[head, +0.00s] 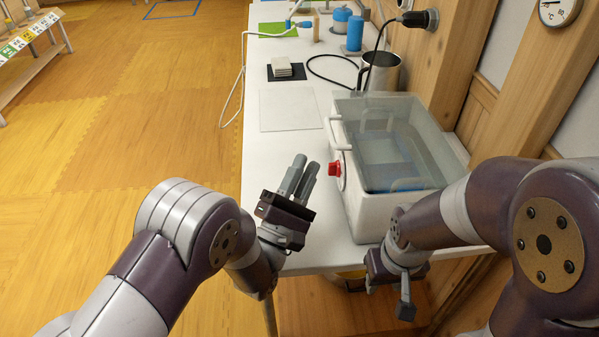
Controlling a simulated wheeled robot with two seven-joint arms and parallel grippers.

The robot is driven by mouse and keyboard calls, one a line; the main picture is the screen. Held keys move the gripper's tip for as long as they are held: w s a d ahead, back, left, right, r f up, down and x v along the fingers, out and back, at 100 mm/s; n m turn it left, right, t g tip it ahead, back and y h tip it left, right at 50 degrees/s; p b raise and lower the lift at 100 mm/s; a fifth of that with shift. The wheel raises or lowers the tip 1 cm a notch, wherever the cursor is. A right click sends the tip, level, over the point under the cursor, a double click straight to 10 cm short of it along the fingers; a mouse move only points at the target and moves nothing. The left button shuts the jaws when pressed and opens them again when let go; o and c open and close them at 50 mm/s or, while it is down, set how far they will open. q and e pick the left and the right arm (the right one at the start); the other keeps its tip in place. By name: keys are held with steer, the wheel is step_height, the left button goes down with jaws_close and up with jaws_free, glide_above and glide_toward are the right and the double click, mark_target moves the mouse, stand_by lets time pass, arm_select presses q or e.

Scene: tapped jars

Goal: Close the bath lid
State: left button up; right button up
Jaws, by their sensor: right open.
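The bath (375,215) is a white open-looking box with water inside, on the right part of the table. A see-through greyish panel, seemingly its lid (375,106), shows at the top and back; its exact angle is hard to tell. A white handle (337,132) sits at the upper left side, and a red knob (335,169) is on the left wall. My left gripper (303,167) points up, left of the bath and apart from it, its fingers close together with nothing seen between them. My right gripper (388,295) is open and empty, pointing down at the bath's near end.
A steel mug (380,73) and a black cable stand behind the bath. A flat white sheet (290,110), a dark pad with white tiles (286,70) and blue jars (354,34) lie further back. A wooden wall with a socket (418,19) borders the right side.

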arm_select(q)
steer(key=shift+s+a, duration=0.45)
steer(key=shift+s, duration=0.35)
